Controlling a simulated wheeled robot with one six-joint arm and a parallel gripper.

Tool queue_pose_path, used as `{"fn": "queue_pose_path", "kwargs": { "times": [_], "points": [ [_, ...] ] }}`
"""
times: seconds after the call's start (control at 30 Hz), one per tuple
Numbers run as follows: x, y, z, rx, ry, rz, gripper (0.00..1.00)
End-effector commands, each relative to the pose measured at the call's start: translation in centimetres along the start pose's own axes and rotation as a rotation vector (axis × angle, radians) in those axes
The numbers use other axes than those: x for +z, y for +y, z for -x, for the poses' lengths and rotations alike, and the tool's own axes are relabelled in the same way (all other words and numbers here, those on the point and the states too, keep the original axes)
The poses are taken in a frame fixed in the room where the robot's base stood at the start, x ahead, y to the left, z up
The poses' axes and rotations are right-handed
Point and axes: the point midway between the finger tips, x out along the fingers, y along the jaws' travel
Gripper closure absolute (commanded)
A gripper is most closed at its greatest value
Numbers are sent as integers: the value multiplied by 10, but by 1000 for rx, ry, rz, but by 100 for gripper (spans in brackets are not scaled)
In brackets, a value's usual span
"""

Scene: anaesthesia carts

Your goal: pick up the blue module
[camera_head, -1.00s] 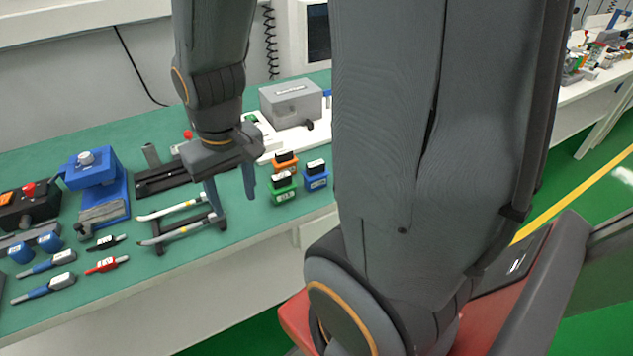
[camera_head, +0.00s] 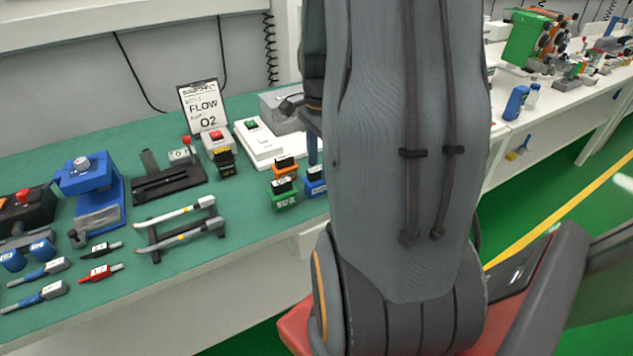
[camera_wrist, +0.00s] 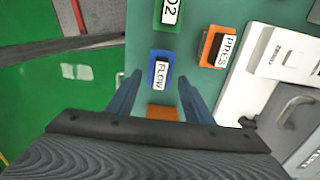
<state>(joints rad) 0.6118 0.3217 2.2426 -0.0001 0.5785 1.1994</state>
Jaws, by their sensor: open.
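The blue module (camera_head: 316,182) stands near the bench's front edge, partly hidden by my arm in the head view. In the wrist view the blue module (camera_wrist: 161,69) has a white label reading FLOW. My gripper (camera_wrist: 158,78) is open, with its two blue-grey fingers to the left and right of the module's near end. I cannot tell how high above it the fingers are. In the head view only a piece of a finger shows, just above the module.
A green module (camera_head: 284,196) and an orange module (camera_head: 285,168) stand close to the left of the blue one. A grey box (camera_head: 283,108) and a white device (camera_head: 258,140) are behind. An orange patch (camera_wrist: 162,113) shows between the fingers. The bench edge is close.

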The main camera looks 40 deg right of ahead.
Motion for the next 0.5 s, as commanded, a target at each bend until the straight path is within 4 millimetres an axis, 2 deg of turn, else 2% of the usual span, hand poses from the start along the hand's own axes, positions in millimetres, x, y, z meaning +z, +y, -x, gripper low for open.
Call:
{"fn": "queue_pose_path", "kwargs": {
  "times": [0.5],
  "points": [
    [5,2,-52,2,-1,4,53]
  ]
}}
